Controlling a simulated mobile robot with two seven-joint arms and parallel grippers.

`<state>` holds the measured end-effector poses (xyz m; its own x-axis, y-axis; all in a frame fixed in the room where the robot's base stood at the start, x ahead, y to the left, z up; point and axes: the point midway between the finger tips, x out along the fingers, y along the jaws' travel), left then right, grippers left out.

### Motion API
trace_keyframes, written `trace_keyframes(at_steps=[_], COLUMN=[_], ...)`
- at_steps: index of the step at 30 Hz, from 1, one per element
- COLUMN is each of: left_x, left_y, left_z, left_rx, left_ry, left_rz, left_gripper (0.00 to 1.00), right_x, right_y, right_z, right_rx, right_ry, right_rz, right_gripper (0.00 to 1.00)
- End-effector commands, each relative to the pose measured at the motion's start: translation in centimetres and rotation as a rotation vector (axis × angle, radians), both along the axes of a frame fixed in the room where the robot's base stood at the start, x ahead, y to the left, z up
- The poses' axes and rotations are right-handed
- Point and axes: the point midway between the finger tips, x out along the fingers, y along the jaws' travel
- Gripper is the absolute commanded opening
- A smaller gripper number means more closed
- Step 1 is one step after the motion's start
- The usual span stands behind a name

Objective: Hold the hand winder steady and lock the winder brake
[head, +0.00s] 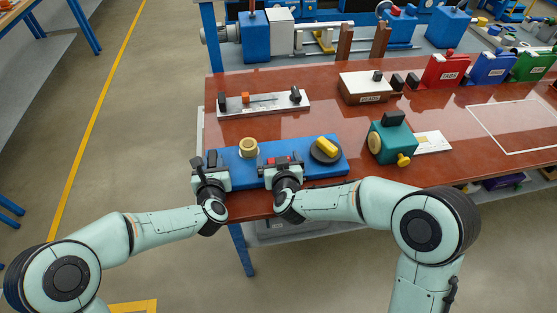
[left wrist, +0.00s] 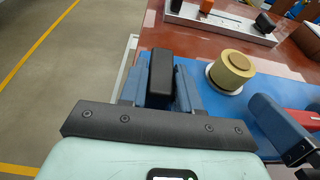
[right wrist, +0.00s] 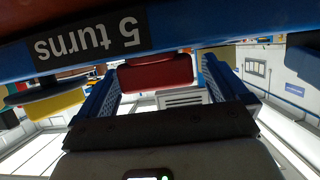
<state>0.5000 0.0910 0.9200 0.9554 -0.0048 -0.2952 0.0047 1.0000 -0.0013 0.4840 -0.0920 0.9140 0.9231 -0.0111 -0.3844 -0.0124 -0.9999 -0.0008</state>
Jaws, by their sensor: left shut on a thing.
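The hand winder has a blue base (head: 231,155) along the table's front edge. It carries a tan bushing (head: 248,147) and a black disc with a yellow crank handle (head: 327,146). My left gripper (head: 211,162) is shut on the upright black grip (left wrist: 161,75) at the base's left end, one finger on each side. A red brake piece (right wrist: 156,73) sits on the base right of the bushing. My right gripper (head: 282,162) is open, its fingers on either side of the red piece, with a visible gap beside it. Its fingertips are partly hidden in the head view.
A "5 turns" label (right wrist: 86,42) is on the winder's front, upside down in the right wrist view. A green device (head: 391,141) stands right of the winder. Red, blue and green bins (head: 443,72) stand back right.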

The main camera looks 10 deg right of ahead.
Motion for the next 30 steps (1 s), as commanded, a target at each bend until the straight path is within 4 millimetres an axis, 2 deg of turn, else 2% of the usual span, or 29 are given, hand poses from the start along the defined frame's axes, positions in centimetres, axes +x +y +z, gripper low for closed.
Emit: trace_keyframes(at_steps=[5,15,19,24,30], left_x=[0.0,0.0,0.0,0.1,0.1], left_y=[0.1,0.2,0.2,0.2,0.2], left_z=[0.0,0.0,0.0,0.0,0.0], left_rx=[0.0,0.001,0.001,0.001,0.001], left_ry=[0.0,0.0,0.0,0.0,0.0], left_rz=[0.004,0.006,0.006,0.006,0.006], left_gripper=[0.0,0.0,0.0,0.0,0.0], right_x=[-1.1,-7.5,-9.5,-10.9,-11.1], right_y=[0.0,0.1,0.1,0.1,0.1], right_z=[0.6,3.2,4.0,4.6,4.6], right_rx=[0.0,0.0,0.001,0.0,0.0], right_ry=[-0.003,-0.003,-0.002,-0.001,0.001], right_rz=[0.0,0.002,0.002,0.001,0.0], right_gripper=[1.0,1.0,1.0,1.0,1.0])
